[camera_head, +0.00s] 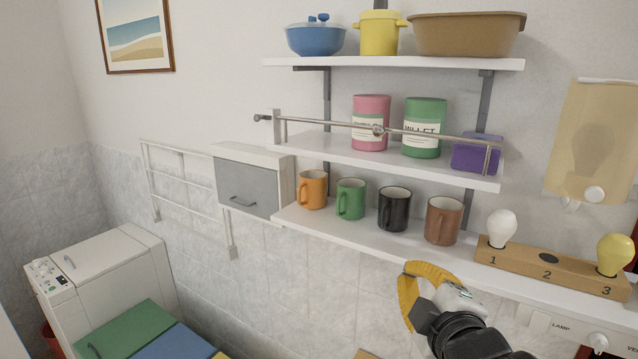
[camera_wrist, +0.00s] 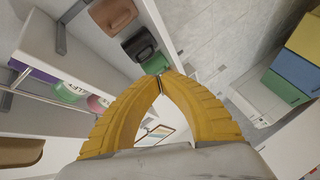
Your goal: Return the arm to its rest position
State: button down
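My gripper (camera_head: 412,290) has yellow fingers and shows at the lower right in the head view, in front of and below the mug shelf, with my dark arm behind it. In the wrist view my gripper (camera_wrist: 161,80) has its two curved fingers meeting at the tips. Nothing is held between them; the wall shows through the gap behind the tips.
The mug shelf (camera_head: 330,228) carries orange, green, black and brown (camera_head: 443,220) mugs. A wooden bulb holder (camera_head: 550,272) stands to its right, with a white bulb (camera_head: 501,228) and a yellow bulb (camera_head: 614,254). A rail (camera_head: 345,124) crosses the middle shelf. Coloured bins (camera_head: 125,333) stand lower left.

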jog(key=s+d+f+m+g+b, duration=0.1)
jog(key=s+f+m+g+b, duration=0.2)
jog(key=f+b, duration=0.4)
jog(key=s+d+f+m+g+b, duration=0.1)
jog(key=s+f+m+b, duration=0.3)
jog(key=f, duration=1.4)
jog(key=s+f+m+g+b, duration=0.4)
jog(key=f+m+b, duration=0.2)
jog(key=f+b, duration=0.4)
notch_tip(320, 180, down, 3)
jog(key=shift+d+r+g+h, duration=0.1)
jog(key=shift+d+g+h, duration=0.2)
jog(key=shift+d, duration=0.1)
